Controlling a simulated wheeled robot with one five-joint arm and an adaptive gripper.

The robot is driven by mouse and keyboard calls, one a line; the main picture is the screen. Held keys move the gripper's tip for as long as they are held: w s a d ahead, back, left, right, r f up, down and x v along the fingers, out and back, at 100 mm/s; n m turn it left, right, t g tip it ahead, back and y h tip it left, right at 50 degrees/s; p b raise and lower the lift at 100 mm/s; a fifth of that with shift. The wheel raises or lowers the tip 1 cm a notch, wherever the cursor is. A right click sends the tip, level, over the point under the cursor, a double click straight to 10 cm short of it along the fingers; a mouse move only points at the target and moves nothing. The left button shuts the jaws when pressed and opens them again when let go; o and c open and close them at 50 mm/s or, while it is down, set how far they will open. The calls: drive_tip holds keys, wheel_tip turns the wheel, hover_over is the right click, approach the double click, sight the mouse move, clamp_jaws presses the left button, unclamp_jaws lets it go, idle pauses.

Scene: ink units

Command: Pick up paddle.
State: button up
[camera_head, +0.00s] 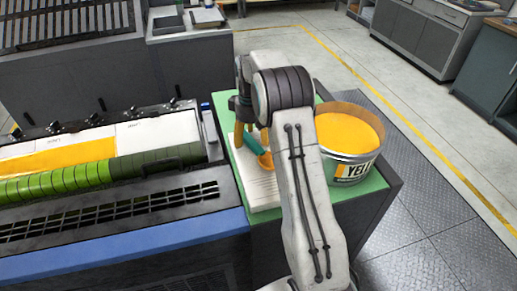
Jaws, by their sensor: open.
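The paddle, seen as a teal handle (251,143) with an orange end at its lower right, lies on or just above a stack of white paper on the green top. Part of it is hidden behind my arm. My gripper (243,130) points down over the far left end of the paddle, close to the handle. The gripper is open. My arm covers part of the gripper, and I cannot tell whether its fingers touch the paddle.
A tin of orange ink (349,134) stands to the right on the green top (369,194). White paper (262,188) lies under the paddle. The press (108,167) with ink rollers is on the left. Open floor (445,165) lies to the right, with cabinets beyond.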

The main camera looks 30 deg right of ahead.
drive_tip(key=shift+f, duration=0.35)
drive_tip(key=c, duration=1.3)
drive_tip(key=shift+r, duration=0.1)
wheel_tip(320, 180, up, 10)
drive_tip(key=shift+f, duration=0.1)
drive_tip(key=shift+c, duration=0.2)
